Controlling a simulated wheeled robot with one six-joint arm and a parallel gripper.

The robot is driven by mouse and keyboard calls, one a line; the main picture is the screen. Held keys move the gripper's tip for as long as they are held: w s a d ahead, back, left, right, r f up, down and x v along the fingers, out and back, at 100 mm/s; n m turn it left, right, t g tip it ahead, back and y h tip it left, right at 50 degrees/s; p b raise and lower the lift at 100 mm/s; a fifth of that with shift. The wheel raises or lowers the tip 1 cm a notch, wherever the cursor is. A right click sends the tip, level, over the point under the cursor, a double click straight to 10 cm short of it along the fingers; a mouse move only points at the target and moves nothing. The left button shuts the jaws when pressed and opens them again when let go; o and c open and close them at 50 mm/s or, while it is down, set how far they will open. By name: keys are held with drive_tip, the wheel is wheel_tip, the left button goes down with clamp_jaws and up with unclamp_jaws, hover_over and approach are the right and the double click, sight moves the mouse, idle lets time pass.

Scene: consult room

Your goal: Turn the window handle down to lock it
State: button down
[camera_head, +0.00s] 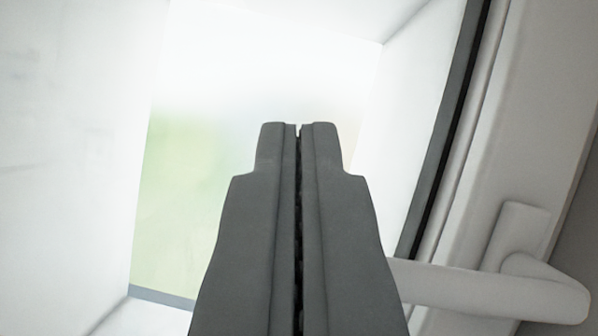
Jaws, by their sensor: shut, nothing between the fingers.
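The white window handle (490,292) is at the lower right, on a raised base plate (517,235) fixed to the light window frame (530,110). Its lever runs left from the base, roughly level in the picture, and its left end goes out of sight behind my gripper. My dark grey gripper (298,128) points up the middle of the picture with its two fingers together and nothing between them. I cannot tell whether the gripper touches the lever.
Behind the fingers is the bright window glass (185,190) with a blurred green and white outside. A dark seal (440,140) runs along the frame's inner edge. Pale reveal walls (70,150) stand at left. A grey surface (575,250) lies at far right.

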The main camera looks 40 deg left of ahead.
drive_tip(key=shift+w+f, duration=0.15)
drive_tip(key=shift+f, duration=0.4)
drive_tip(key=shift+w+f, duration=0.15)
drive_tip(key=shift+f, duration=0.35)
drive_tip(key=shift+f, duration=0.1)
